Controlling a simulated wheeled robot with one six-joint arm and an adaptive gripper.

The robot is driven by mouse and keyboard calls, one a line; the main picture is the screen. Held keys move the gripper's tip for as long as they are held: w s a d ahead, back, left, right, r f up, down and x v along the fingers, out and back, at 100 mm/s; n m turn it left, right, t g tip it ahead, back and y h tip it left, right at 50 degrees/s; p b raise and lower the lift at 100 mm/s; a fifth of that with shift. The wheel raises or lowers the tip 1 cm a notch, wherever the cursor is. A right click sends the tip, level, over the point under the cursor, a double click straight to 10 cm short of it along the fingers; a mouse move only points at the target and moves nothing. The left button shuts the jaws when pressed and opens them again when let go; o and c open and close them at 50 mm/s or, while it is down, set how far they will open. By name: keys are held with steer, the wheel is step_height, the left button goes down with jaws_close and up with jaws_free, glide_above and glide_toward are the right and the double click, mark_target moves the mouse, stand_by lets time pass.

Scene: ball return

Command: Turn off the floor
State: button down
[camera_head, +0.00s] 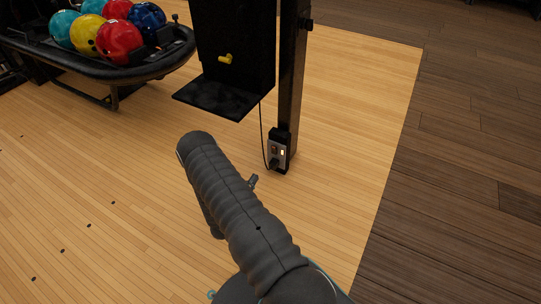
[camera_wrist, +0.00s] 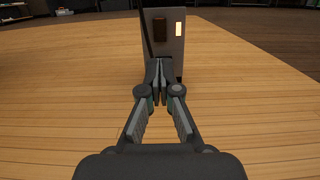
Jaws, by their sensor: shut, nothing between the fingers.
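A small grey switch box (camera_head: 279,151) sits low on a black post, close to the floor. In the wrist view the box (camera_wrist: 172,58) shows a dark brown rocker switch (camera_wrist: 159,30) on the left and a lit, pale yellow lamp (camera_wrist: 179,29) on the right. My gripper (camera_wrist: 159,68) is shut and empty. Its fingertips are in front of the lower left part of the box, below the rocker, and hide some of its face. I cannot tell whether they touch it. In the head view my arm hides most of the gripper; only a small part shows.
A black cord (camera_head: 262,130) runs down to the box. The black post (camera_head: 292,80) carries a panel with a shelf (camera_head: 218,97) and a yellow knob (camera_head: 225,58). A ball rack (camera_head: 150,70) with several bowling balls stands upper left. The light wood floor (camera_head: 345,130) is clear at right.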

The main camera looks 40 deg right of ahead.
mark_target(274, 150)
steer(key=b+x, duration=0.1)
steer(key=x, duration=1.3)
